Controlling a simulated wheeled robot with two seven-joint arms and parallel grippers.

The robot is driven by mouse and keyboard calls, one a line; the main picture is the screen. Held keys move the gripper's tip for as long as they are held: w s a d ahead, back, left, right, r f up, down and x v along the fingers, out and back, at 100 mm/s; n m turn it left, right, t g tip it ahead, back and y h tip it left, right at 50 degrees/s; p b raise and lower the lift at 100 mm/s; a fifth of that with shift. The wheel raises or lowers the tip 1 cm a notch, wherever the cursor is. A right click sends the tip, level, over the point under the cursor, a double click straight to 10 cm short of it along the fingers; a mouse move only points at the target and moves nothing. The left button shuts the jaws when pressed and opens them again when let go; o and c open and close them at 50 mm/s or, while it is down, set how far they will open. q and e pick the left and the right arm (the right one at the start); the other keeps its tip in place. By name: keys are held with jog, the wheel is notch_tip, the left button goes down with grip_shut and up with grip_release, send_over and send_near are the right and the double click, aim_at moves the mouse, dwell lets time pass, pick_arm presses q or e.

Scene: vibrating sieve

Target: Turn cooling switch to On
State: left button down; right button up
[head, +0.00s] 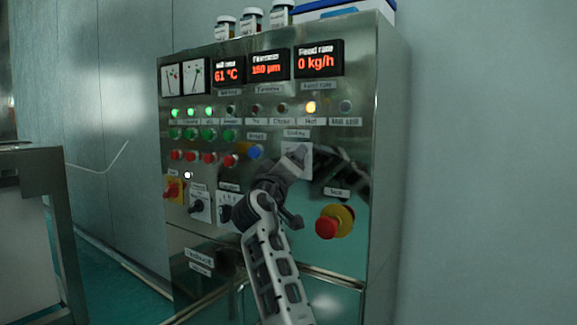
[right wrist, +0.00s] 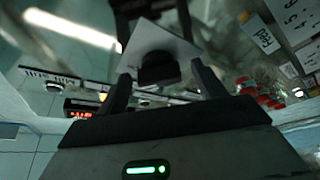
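The cooling switch sits on a pale plate (head: 298,158) under a small label on the metal control cabinet. The right gripper (head: 287,172) is in front of this plate, and my arm hides the knob in the head view. In the right wrist view, the dark switch knob (right wrist: 158,70) stands on its pale plate (right wrist: 150,42). The two fingers of the right gripper (right wrist: 160,88) are apart on either side of it, with narrow gaps showing. The knob's exact setting cannot be read. My left gripper is not in view.
A red emergency button (head: 327,226) on a yellow base is right of my arm. Rotary switches (head: 200,207) and rows of lamps and buttons are to the left. Displays (head: 318,60) read 61 °C, 150 µm and 0 kg/h. Jars (head: 251,22) stand on top.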

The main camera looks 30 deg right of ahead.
pick_arm(q)
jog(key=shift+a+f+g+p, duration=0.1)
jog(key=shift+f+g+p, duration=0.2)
jog(key=shift+p, duration=0.1)
pick_arm(e)
jog(key=v, duration=1.6)
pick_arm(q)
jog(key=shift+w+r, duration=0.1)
pick_arm(e)
jog(key=shift+w, duration=0.1)
